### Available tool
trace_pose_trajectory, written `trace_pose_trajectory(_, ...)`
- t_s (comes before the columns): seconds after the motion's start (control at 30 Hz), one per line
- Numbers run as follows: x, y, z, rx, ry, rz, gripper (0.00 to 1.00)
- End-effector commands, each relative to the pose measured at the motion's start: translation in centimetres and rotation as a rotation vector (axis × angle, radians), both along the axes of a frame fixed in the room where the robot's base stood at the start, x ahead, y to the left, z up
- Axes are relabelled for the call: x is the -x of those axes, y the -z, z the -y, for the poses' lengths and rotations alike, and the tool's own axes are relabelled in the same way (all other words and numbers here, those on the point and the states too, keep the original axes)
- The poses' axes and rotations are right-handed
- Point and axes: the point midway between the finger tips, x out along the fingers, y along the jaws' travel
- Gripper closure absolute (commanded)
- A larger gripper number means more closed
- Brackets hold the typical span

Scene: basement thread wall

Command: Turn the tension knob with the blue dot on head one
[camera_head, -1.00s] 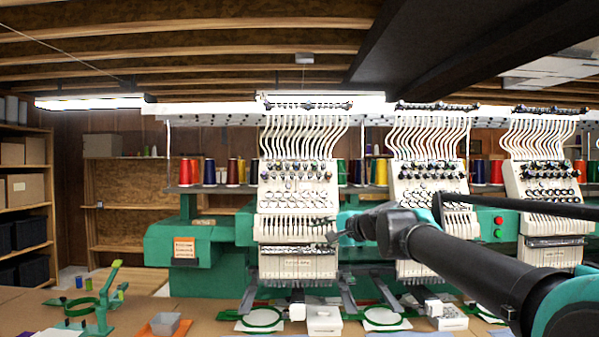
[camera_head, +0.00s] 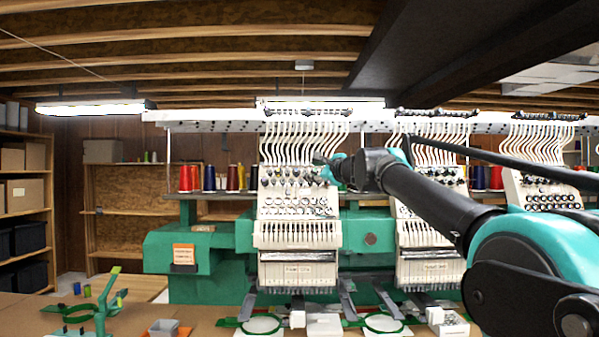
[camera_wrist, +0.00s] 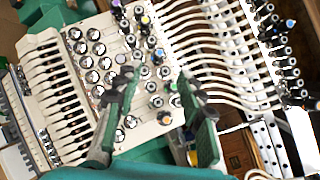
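The leftmost embroidery head (camera_head: 298,235) in the head view is a white panel with rows of small knobs; its label is too small to read. My gripper (camera_head: 325,172) is in front of its upper knob rows, at the right side. In the wrist view, the panel (camera_wrist: 75,95) appears tilted, and my gripper (camera_wrist: 156,76) is open, its two dark green fingers apart over the knobs. Other knobs have purple, orange or green tops. I cannot tell whether the fingers touch any knob.
A second head (camera_head: 428,235) stands just right, partly behind my arm. Curved white thread tubes (camera_head: 300,142) rise above the first head. Thread cones (camera_head: 210,178) stand on a shelf to the left. Green hoops (camera_head: 262,324) lie below the heads.

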Motion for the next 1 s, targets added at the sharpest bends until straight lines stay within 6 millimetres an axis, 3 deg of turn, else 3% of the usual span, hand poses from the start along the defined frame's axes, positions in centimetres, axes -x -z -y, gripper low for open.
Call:
trace_pose_trajectory(0.2, -3.7, 0.0, -2.1, 0.001, -0.003, 0.0, 0.61)
trace_pose_trajectory(0.43, -6.7, 0.0, -3.6, 0.001, -0.001, 0.0, 0.61)
trace_pose_trajectory(0.63, -7.8, 0.0, -4.3, 0.001, -0.001, 0.0, 0.61)
trace_pose_trajectory(0.93, -7.9, 0.0, -4.3, 0.001, -0.001, 0.0, 0.61)
trace_pose_trajectory(1.0, -7.9, 0.0, -4.3, 0.001, -0.001, 0.0, 0.68)
